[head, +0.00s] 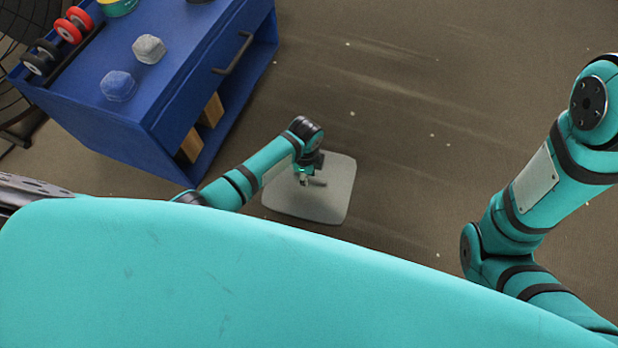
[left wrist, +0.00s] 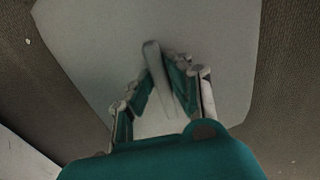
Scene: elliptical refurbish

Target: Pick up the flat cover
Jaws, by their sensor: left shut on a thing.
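The flat cover (head: 330,202) is a light grey panel with rounded corners, in the middle of the head view, at or just above the floor. A raised bar handle (left wrist: 152,60) stands out from its face in the left wrist view, where the cover's plate (left wrist: 215,70) fills most of the picture. My left gripper (head: 305,178) is over the cover, its fingers on both sides of the handle. In the left wrist view the left gripper (left wrist: 165,88) is shut on the handle. I cannot tell whether the cover touches the floor. My right gripper is out of view.
A blue cart (head: 165,75) stands at the upper left with an open lower shelf. The brown floor (head: 430,120) right of the cover is open, with small white specks.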

